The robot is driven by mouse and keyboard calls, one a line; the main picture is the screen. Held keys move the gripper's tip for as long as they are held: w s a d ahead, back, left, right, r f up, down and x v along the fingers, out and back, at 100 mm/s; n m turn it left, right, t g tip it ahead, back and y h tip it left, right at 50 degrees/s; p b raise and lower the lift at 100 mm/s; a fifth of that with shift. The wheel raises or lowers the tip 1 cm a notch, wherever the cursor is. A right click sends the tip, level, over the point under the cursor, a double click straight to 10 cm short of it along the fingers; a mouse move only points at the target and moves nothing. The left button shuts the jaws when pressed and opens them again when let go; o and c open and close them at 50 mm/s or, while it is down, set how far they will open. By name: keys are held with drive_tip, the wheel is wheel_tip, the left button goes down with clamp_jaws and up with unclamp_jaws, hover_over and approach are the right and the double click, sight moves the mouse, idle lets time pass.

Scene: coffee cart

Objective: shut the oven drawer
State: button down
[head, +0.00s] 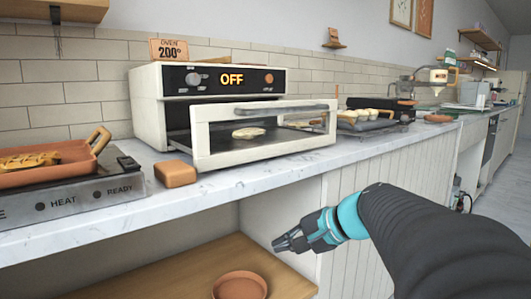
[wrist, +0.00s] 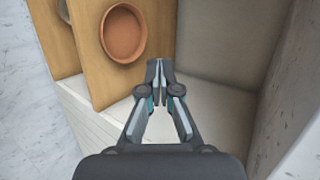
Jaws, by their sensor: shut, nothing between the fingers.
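The white oven (head: 150,100) stands on the counter, and its display reads OFF. Its drawer (head: 200,148) is pulled out toward the front, with a window in its front and a grey handle (head: 262,109) along the top. A pale round item (head: 248,133) shows in the drawer. My gripper (head: 280,245) is shut and empty, below the counter's front edge and in front of the lower shelf, well apart from the drawer. In the wrist view my gripper's fingertips (wrist: 159,66) meet. The oven does not show in the wrist view.
A tan block (head: 175,174) sits on the counter left of the drawer, near a hot plate (head: 75,196) with a terracotta pan. A tray of buns (head: 365,122) is to the right. A terracotta dish (head: 238,286) is on the wooden shelf below. The marble counter edge (head: 120,210) lies between my gripper and the drawer.

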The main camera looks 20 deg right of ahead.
drive_tip(key=w+d+r+m+t+b, duration=0.25)
drive_tip(key=w+d+m, duration=0.2)
drive_tip(key=d, duration=0.45)
drive_tip(key=m+t+p, duration=0.4)
drive_tip(key=m+t, duration=0.2)
drive_tip(key=m, duration=0.9)
approach(320, 124)
drive_tip(key=x, duration=0.7)
drive_tip(key=shift+w+r+b, duration=0.1)
drive_tip(key=shift+b, duration=0.25)
